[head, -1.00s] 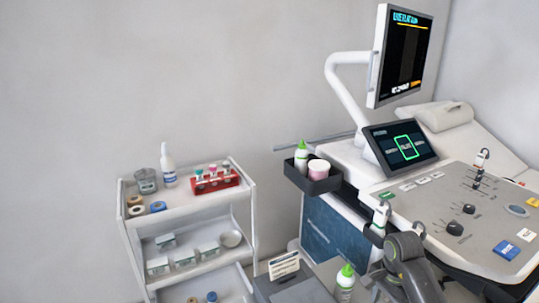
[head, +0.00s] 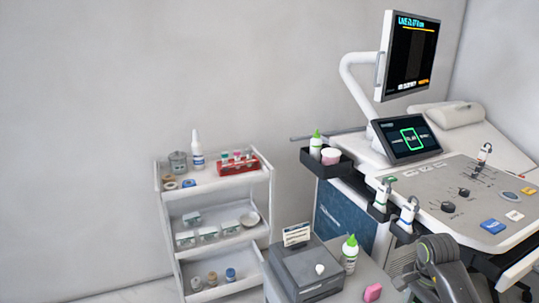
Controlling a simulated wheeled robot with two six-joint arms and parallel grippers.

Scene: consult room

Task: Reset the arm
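Neither gripper shows in the head view. A dark grey arm link of mine with a green ring (head: 437,262) rises from the bottom edge at the right, in front of the ultrasound console (head: 455,225). Its gripper end is not visible, so I cannot see what it holds, if anything. My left arm is wholly out of view.
A three-shelf white trolley (head: 217,185) with bottles, jars and boxes stands at left. A low cabinet carries a grey box (head: 305,265), a green-capped bottle (head: 349,254) and a pink block (head: 372,292). A monitor (head: 409,55) stands above the console. Floor shows at lower left.

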